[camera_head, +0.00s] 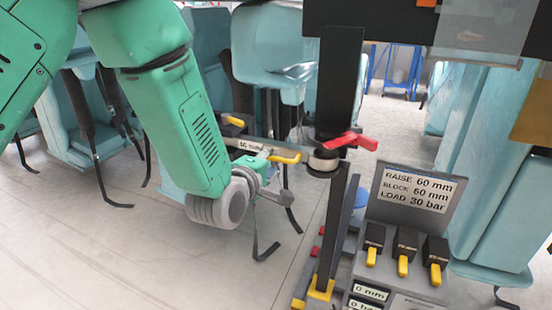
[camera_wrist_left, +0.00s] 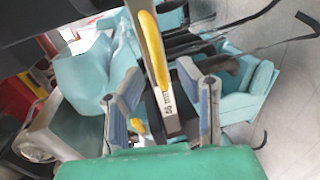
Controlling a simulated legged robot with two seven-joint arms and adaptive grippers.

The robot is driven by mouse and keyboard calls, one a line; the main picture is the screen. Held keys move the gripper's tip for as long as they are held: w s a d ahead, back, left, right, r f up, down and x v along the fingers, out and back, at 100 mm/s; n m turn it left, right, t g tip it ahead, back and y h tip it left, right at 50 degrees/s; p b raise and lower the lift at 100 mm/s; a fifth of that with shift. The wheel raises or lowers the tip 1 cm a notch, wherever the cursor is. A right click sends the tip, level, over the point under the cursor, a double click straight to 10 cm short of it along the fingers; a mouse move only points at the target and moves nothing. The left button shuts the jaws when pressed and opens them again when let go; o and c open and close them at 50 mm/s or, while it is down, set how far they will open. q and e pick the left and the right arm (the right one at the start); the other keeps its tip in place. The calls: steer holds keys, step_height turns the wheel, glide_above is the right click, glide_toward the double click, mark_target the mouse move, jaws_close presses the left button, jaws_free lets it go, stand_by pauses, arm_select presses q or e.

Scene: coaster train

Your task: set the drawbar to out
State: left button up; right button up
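A grey bar with a yellow grip (camera_head: 285,157) and a small white label runs sideways at mid-picture in the head view; it looks like the drawbar, but the label is too small to read. In the left wrist view the same bar (camera_wrist_left: 165,100) stands between my two fingers, its yellow part towards the top. My left gripper (camera_wrist_left: 160,110) is open, with a gap between each pad and the bar. In the head view my left gripper (camera_head: 272,180) is beside the bar, partly hidden by my wrist. My right gripper does not show.
A dark post (camera_head: 338,90) with a red handle (camera_head: 350,140) and a round grey knob (camera_head: 322,160) stands near the bar. A console (camera_head: 405,215) with several yellow-tipped levers and a sign stands at lower right. Teal seats (camera_head: 270,60) stand behind. Floor is clear at lower left.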

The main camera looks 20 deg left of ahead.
mark_target(274, 160)
arm_select(q)
steer(key=shift+x, duration=1.6)
jaws_close()
steer(key=shift+s, duration=0.1)
